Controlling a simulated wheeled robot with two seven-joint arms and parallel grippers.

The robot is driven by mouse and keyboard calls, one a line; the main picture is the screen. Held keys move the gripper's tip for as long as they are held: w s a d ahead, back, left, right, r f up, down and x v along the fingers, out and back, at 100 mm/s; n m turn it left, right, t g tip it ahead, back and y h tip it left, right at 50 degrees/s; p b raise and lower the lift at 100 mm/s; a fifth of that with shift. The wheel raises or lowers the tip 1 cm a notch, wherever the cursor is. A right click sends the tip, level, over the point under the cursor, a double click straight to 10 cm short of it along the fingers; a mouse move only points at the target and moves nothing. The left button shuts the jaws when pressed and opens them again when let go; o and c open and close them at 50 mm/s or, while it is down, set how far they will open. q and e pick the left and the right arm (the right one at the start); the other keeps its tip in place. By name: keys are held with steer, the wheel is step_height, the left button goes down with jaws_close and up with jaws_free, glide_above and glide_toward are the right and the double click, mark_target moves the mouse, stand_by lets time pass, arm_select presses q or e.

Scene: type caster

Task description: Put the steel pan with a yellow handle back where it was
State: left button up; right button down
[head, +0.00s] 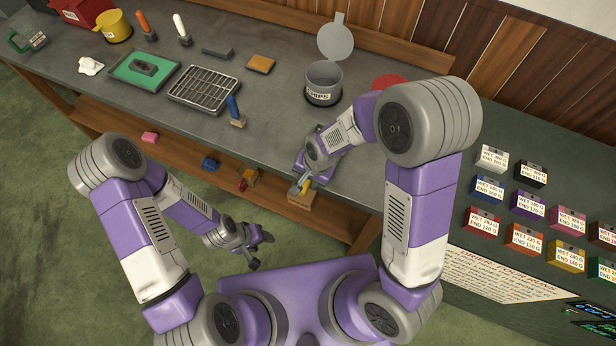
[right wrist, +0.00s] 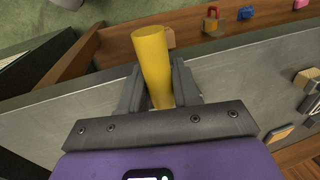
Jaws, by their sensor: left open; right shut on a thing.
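The yellow handle (right wrist: 153,62) stands between the jaws of my right gripper (right wrist: 158,92) in the right wrist view. The gripper is shut on it, near the bench's front edge. In the head view the right gripper (head: 304,184) is small, with a bit of yellow at its tips. The steel part of the pan cannot be made out in either view. My left gripper (head: 258,250) is open and empty, low in front of the bench, over the green floor.
Small coloured items lie on the wooden lower shelf (head: 185,158). Labelled boxes (head: 528,205) stand at the right.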

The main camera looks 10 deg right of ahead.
steer(key=shift+f, duration=0.15)
steer(key=c, duration=0.8)
jaws_free()
steer(key=shift+r, duration=0.2)
steer(key=p+v, duration=0.3)
steer(key=v, duration=0.9)
